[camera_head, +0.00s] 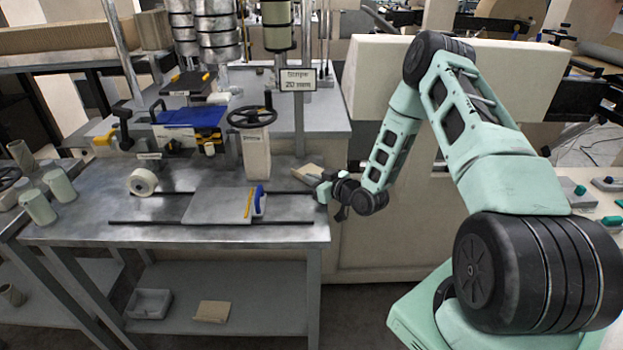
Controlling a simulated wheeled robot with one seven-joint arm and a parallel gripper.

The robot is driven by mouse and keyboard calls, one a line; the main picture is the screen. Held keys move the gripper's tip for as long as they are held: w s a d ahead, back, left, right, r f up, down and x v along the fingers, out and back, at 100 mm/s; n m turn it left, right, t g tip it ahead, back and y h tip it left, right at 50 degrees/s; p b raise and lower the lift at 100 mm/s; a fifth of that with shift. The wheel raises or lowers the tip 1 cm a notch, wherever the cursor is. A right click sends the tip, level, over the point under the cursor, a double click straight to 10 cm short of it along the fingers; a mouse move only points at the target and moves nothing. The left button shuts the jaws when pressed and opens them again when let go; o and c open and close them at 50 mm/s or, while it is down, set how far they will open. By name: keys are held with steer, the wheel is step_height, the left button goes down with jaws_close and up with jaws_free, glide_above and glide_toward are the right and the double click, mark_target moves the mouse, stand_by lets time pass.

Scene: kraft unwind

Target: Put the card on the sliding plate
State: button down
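The sliding plate (213,206) is a flat grey plate lying across two dark rails on the metal bench. A blue and yellow piece (254,203) stands at its right end. A small tan card-like piece (307,172) lies at the right rear of the bench top, just behind my gripper. Another tan piece (213,311) lies on the lower shelf; I cannot tell which one is the card. My gripper (321,189) is at the bench's right edge, right of the plate. Its fingers are too small to show whether they are open or hold anything.
A white roll (143,182) sits left of the plate. A handwheel on a pale post (256,150) and a blue-covered device (190,118) stand behind it. A pale bin (149,303) is on the lower shelf. The bench front strip is clear.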

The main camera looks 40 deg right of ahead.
steer(key=shift+f, duration=0.25)
steer(key=c, duration=1.6)
jaws_free()
steer(key=shift+r, duration=0.1)
steer(key=shift+c, duration=0.2)
steer(key=shift+r, duration=0.15)
